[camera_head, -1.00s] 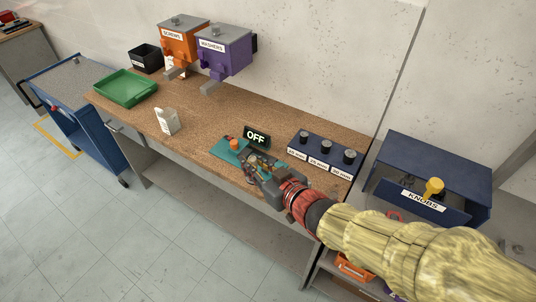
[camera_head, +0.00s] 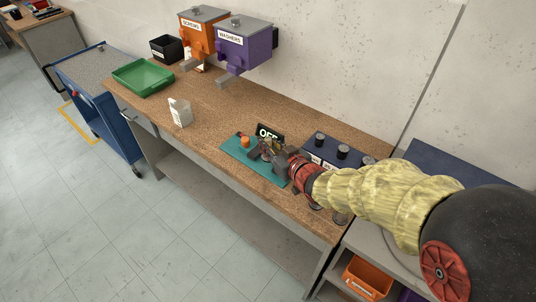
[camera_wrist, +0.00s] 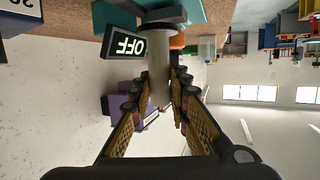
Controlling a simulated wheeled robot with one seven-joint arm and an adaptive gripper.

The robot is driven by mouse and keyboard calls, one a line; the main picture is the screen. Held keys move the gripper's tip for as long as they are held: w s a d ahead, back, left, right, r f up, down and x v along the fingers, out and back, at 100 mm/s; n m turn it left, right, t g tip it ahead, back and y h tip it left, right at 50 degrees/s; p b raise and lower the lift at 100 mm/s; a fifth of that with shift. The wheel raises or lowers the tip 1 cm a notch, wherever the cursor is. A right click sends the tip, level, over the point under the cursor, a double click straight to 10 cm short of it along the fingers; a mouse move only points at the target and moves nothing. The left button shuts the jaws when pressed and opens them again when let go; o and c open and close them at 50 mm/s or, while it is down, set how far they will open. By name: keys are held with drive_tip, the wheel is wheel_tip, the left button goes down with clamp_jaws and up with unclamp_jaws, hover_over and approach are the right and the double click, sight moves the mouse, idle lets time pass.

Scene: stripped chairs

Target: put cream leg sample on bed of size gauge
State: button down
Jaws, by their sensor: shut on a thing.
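The size gauge has a teal base (camera_head: 236,150), an orange knob (camera_head: 245,141) and a black display (camera_head: 269,132) reading OFF. My gripper (camera_head: 262,150) is over the gauge's right part, close in front of the display. In the wrist view my gripper (camera_wrist: 160,82) is shut on the cream leg sample (camera_wrist: 157,62), a pale, plain cylinder between the fingers. The sample's far end reaches toward a dark grey part of the gauge; I cannot tell whether they touch. The display (camera_wrist: 125,46) appears upside down there. In the head view the gripper largely hides the sample.
A dark blue block with black knobs (camera_head: 342,152) stands right of the gauge, partly behind my arm. A white carton (camera_head: 180,113) and a green tray (camera_head: 142,78) are to the left on the bench (camera_head: 215,120). Orange and purple dispensers (camera_head: 243,47) hang on the wall.

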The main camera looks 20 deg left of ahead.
drive_tip(key=shift+w+a+f, duration=0.2)
drive_tip(key=shift+w+f, duration=0.3)
drive_tip(key=shift+f, duration=0.15)
drive_tip(key=shift+w+a+f+b, duration=0.15)
drive_tip(key=shift+f+b, duration=0.25)
drive_tip(key=shift+f, duration=0.5)
drive_tip(key=shift+w+d+f+b, duration=0.1)
drive_tip(key=shift+f+b, duration=0.25)
drive_tip(key=shift+f, duration=0.5)
drive_tip(key=shift+f, duration=0.2)
drive_tip(key=c, duration=1.7)
unclamp_jaws()
drive_tip(key=shift+r, duration=0.15)
